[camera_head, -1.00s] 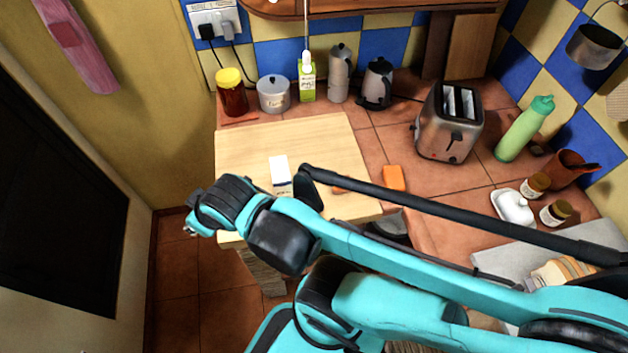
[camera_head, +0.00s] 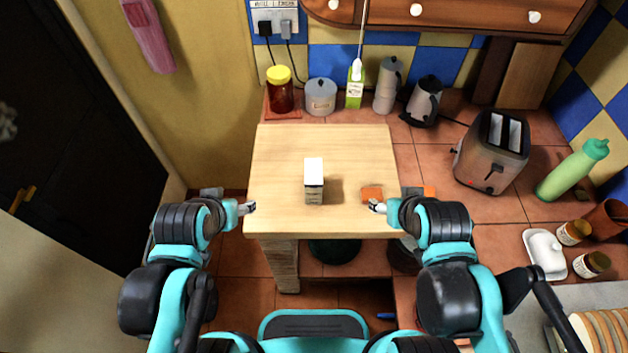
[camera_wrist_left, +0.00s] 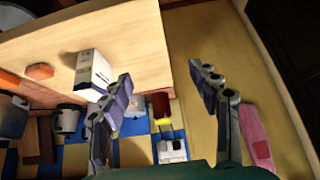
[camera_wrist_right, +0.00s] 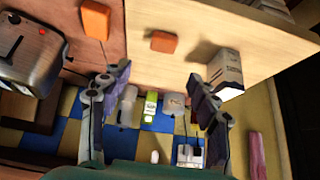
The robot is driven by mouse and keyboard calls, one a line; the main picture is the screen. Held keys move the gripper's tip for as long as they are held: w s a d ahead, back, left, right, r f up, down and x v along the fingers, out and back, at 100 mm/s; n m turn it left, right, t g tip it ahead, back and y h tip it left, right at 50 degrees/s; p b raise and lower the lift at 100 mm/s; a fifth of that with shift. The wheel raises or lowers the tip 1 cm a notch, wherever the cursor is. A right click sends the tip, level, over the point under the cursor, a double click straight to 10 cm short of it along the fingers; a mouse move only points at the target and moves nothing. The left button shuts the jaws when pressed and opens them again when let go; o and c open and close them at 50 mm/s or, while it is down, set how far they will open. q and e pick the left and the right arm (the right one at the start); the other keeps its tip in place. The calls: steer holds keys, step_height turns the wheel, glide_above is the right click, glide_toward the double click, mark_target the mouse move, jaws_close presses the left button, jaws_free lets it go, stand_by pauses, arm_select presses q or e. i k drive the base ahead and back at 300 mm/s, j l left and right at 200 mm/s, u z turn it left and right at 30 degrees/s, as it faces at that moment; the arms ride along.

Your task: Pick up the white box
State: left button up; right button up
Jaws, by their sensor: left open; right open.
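The white box (camera_head: 314,181) stands upright on the wooden board, near its middle, with a bright white top and darker printed sides. It also shows in the left wrist view (camera_wrist_left: 92,70) and in the right wrist view (camera_wrist_right: 226,72). My left gripper (camera_head: 248,208) is open and empty at the board's left edge, to the left of the box and apart from it. My right gripper (camera_head: 376,206) is open and empty over the board's right front part, to the right of the box and beside an orange block. Nothing hides the box in the head view.
The orange block (camera_head: 371,193) lies on the wooden board (camera_head: 280,150), right of the box. Behind the board stand a yellow-lidded jar (camera_head: 280,92), a grey pot (camera_head: 320,96), a green carton (camera_head: 355,92) and a kettle (camera_head: 424,100). A toaster (camera_head: 490,150) stands at the right.

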mark_target(313, 167)
steer(key=i+j+z, duration=0.1)
steer(key=j, duration=1.45)
steer(key=z, duration=1.65)
steer(key=j, duration=0.1)
